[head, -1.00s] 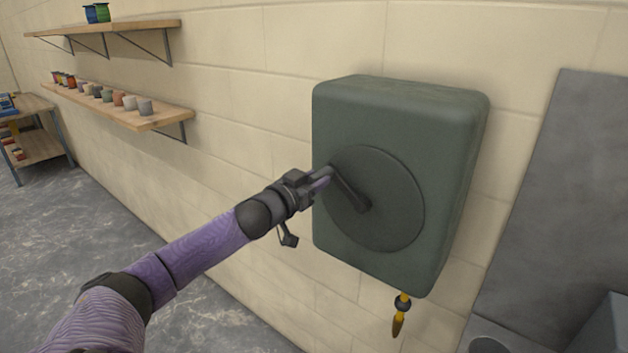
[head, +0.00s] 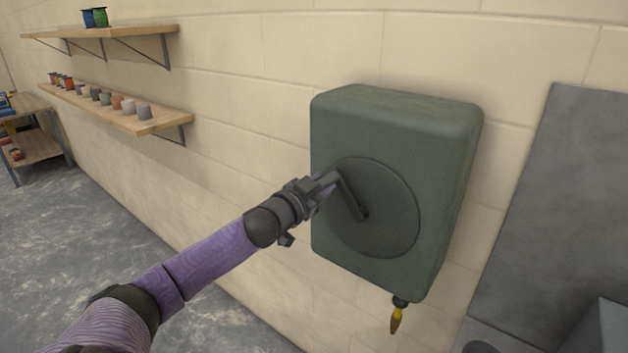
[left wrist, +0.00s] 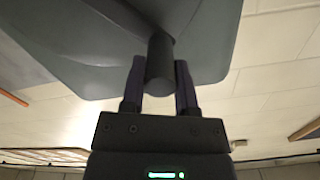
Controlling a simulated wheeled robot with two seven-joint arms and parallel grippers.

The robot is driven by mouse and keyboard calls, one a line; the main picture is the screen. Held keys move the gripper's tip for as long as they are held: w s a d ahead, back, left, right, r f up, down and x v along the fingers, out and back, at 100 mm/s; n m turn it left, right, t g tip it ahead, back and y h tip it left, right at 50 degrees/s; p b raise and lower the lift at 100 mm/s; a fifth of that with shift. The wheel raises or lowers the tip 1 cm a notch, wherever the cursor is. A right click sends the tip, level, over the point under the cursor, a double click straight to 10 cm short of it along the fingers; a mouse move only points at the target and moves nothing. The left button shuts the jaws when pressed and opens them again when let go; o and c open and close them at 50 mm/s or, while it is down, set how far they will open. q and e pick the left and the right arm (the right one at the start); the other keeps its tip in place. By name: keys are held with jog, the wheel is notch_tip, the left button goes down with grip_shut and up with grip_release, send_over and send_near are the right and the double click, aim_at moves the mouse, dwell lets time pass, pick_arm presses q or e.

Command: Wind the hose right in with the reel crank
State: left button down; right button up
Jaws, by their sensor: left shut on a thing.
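The dark green hose reel box (head: 400,130) is fixed to the block wall. A round plate (head: 395,225) on its front carries the dark crank (head: 349,200), whose arm points up and left from the hub. My left gripper (head: 328,183) is shut on the crank's handle; in the left wrist view the fingers (left wrist: 160,85) stand on both sides of the round grip (left wrist: 160,62). The hose end, with a yellow nozzle (head: 397,320) and a dark collar, hangs close under the box's bottom edge. My right gripper is out of view.
A grey panel (head: 560,190) stands to the right of the box. Two wooden shelves, the lower one (head: 150,124) lined with several small pots, are on the wall at left. A workbench (head: 35,110) stands at far left. The grey floor between is clear.

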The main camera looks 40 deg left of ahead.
pick_arm(q)
jog(key=shift+w+d+r+m+p, duration=0.1)
jog(key=shift+d+r+m+p, duration=0.4)
jog(key=shift+d+m, duration=0.6)
jog(key=shift+w+d+r+m+p, duration=0.15)
jog(key=shift+d+m+p, duration=0.7)
jog(key=shift+m, duration=0.45)
jog(key=shift+w+d+r+m+p, duration=0.1)
jog(key=shift+d+r+m+p, duration=0.35)
jog(key=shift+d+m, duration=0.7)
jog(key=shift+f, duration=0.15)
jog(key=shift+c, duration=1.8)
grip_release()
jog(key=shift+d, duration=0.1)
